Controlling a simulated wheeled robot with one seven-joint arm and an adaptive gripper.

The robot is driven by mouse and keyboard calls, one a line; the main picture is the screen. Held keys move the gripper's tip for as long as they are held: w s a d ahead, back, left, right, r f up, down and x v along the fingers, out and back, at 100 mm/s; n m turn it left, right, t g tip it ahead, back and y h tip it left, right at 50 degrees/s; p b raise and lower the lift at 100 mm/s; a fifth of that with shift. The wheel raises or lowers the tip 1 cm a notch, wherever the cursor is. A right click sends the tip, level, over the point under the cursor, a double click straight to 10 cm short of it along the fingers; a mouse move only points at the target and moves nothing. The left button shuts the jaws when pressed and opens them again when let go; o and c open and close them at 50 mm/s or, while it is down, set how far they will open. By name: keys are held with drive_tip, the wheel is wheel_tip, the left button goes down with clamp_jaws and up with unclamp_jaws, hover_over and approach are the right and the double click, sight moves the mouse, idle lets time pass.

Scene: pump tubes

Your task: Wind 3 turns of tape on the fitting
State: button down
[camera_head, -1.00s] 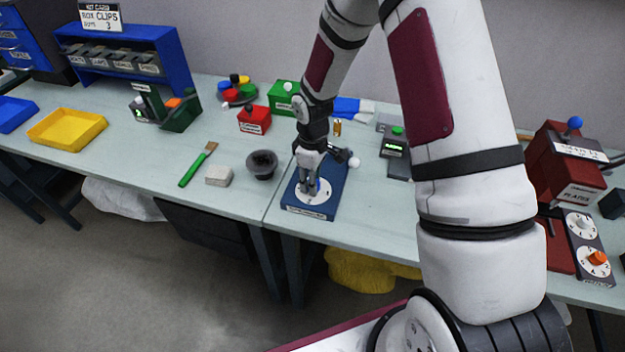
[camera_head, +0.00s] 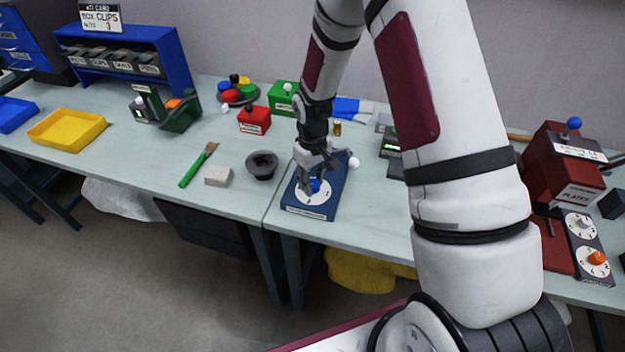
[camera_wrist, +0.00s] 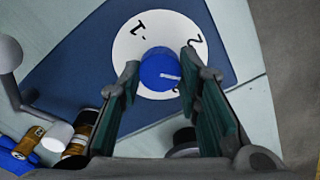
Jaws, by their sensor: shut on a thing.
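A blue knob (camera_head: 316,186) sits on a white numbered dial (camera_head: 312,198) on a dark blue base (camera_head: 309,213). My gripper (camera_head: 314,180) is over the dial with its fingers down around the knob. In the wrist view the gripper (camera_wrist: 160,62) has one finger on each side of the knob (camera_wrist: 158,70), and I take it as shut on it. The knob's white mark points right, below the 2. A brass piece (camera_head: 337,128) stands behind the base. In the wrist view brass pieces and a white cylinder (camera_wrist: 58,136) show at lower left. I cannot tell which is the fitting.
A white ball on an arm (camera_head: 354,163) rises at the base's right side. A dark round bowl-like piece (camera_head: 262,165), a grey block (camera_head: 218,176) and a green brush (camera_head: 198,165) lie to the left. A red box (camera_head: 254,120) stands behind. The front table edge is close.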

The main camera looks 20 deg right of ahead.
drive_tip(key=m, duration=0.3)
drive_tip(key=m, duration=0.3)
drive_tip(key=shift+d+m, duration=0.1)
drive_tip(key=shift+m, duration=0.2)
drive_tip(key=c, duration=1.4)
unclamp_jaws()
